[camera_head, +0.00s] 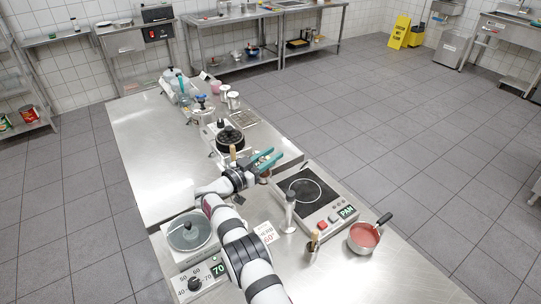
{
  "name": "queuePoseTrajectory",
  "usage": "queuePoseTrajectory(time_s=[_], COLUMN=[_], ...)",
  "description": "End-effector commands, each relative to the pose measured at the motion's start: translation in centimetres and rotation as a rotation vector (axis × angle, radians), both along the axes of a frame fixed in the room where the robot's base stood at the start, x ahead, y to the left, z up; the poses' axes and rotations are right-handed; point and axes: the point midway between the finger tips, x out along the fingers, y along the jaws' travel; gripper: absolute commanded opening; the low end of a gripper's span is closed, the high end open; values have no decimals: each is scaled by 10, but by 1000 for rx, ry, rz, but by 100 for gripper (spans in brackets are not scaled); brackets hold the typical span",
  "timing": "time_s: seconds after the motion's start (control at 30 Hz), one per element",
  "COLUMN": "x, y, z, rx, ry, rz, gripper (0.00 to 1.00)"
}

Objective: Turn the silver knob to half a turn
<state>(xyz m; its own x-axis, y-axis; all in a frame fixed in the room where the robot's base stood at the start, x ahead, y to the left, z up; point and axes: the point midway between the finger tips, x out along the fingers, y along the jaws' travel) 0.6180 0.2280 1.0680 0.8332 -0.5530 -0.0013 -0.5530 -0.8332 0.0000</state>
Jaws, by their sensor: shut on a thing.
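My gripper (265,159), with teal fingers, is over the middle of the steel counter, left of the flat hotplate. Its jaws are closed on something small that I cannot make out. I cannot pick out a silver knob for certain, and the gripper hides what lies right under it. A round dark dial (194,283) with a number scale sits at the front left, on the panel of a unit with a round glass-like lid (189,232). A green display reading 70 (218,270) is beside it. My gripper is well away from this dial.
A saucepan of red liquid (364,237) stands at the front right. A black pot (230,139) and several jars are behind my gripper. The counter's left side (150,150) is clear.

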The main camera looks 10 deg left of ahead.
Motion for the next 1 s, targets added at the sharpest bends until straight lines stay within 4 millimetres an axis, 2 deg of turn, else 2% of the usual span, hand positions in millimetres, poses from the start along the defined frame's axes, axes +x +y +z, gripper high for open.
queuePoseTrajectory(time_s=[0.1, 0.13, 0.27, 0.3, 0.57, 0.67, 0.83, 1.0], x=[0, 0, 0, 0, -1, -13, -45, -62], y=[-1, -1, -1, -1, 0, 10, 31, 40], z=[1, 1, 1, 0, 0, 1, 1, 0], rx=[-3, -3, -2, -2, -1, -1, -2, -2], ry=[-1, -1, -1, -1, 0, 0, 0, -1], rz=[-3, -3, -3, -2, -1, 2, 2, -1], gripper=[0, 35, 59, 62, 62, 62, 62, 62])
